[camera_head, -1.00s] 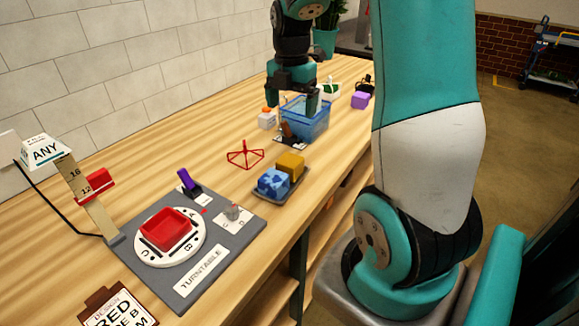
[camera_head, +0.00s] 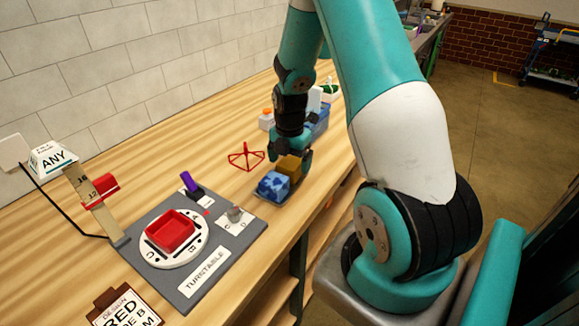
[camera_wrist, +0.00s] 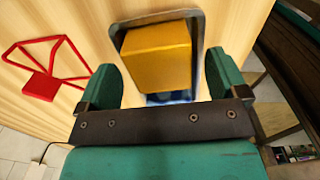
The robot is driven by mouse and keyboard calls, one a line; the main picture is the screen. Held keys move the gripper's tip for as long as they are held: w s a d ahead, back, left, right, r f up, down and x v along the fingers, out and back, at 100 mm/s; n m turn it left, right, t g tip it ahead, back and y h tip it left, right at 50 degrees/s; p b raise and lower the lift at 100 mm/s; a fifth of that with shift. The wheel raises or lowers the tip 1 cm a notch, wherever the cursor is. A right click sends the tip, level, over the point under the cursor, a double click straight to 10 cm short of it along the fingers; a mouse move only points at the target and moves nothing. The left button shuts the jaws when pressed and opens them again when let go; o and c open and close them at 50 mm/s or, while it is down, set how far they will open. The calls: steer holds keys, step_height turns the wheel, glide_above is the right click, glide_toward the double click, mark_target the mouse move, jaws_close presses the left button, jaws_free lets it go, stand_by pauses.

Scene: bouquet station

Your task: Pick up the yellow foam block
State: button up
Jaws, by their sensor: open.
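The yellow foam block (camera_head: 289,167) sits in a dark grey tray (camera_head: 266,199) near the table's front edge, beside a blue patterned block (camera_head: 273,185). In the wrist view the yellow block (camera_wrist: 157,55) lies between and just beyond the fingertips of my gripper (camera_wrist: 165,75). The fingers are open, with a gap on each side of the block. In the head view my gripper (camera_head: 290,155) is low over the tray, at the block. The blue block (camera_wrist: 170,97) is mostly hidden behind the gripper body in the wrist view.
A red wire stand (camera_head: 246,157) is left of the tray. The turntable board (camera_head: 205,272) with a red dish (camera_head: 171,230) lies nearer to me. A blue bin (camera_head: 319,120) stands behind my gripper. Bare tabletop lies left of the stand.

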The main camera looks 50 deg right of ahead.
steer(key=shift+f, duration=0.7)
steer(key=c, duration=1.1)
steer(key=shift+r, duration=0.1)
